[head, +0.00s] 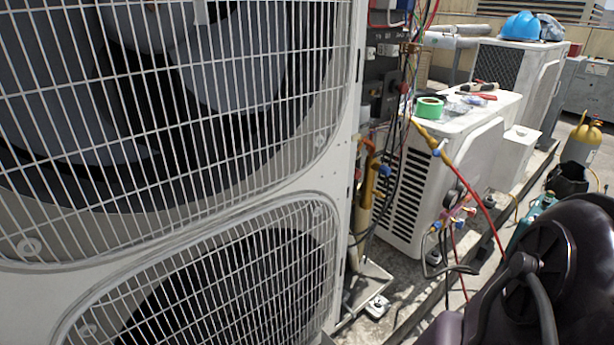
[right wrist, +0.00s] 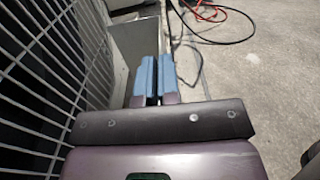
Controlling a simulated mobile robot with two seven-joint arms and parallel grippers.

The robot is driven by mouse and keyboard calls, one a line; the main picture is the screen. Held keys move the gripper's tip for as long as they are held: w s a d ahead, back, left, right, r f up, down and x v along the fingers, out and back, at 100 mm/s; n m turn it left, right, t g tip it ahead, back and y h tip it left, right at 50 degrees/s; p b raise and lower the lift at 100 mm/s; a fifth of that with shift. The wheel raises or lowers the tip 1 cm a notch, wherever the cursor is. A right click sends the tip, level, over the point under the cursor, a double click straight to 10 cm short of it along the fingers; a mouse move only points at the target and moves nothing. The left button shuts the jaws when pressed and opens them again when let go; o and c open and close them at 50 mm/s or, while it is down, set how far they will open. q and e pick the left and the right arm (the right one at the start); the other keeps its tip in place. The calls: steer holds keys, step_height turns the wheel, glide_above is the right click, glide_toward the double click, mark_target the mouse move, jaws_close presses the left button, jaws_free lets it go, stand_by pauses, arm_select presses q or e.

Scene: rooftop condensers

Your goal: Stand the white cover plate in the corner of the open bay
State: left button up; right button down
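The open bay (head: 385,90) is the exposed right end of the big white condenser in the head view, with pipes, valves and wires inside. I cannot pick out the white cover plate for certain in the head view. In the right wrist view a pale grey flat panel (right wrist: 132,48) stands just beyond and left of my fingers; whether it is the plate is unclear. My right gripper (right wrist: 158,76) has two blue fingers with a narrow gap. Whether something thin lies between them cannot be told. My left gripper is in neither view.
The condenser's fan grille (head: 230,120) fills the left. A second white unit (head: 455,130) carries green tape (head: 429,108) and tools. Hoses hang beside the bay. A yellow cylinder (head: 586,138) stands at right. In the right wrist view, concrete (right wrist: 250,75) is mostly clear, with red and black cables.

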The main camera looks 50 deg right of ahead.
steer(key=c, duration=1.3)
jaws_free()
steer(key=shift+c, duration=0.2)
steer(key=shift+f, duration=0.1)
arm_select(q)
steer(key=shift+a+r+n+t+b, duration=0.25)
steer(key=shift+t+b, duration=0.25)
steer(key=shift+b, duration=0.4)
arm_select(e)
steer(key=v, duration=1)
steer(key=shift+a, duration=0.3)
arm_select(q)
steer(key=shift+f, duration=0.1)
arm_select(e)
steer(key=shift+w+f, duration=0.1)
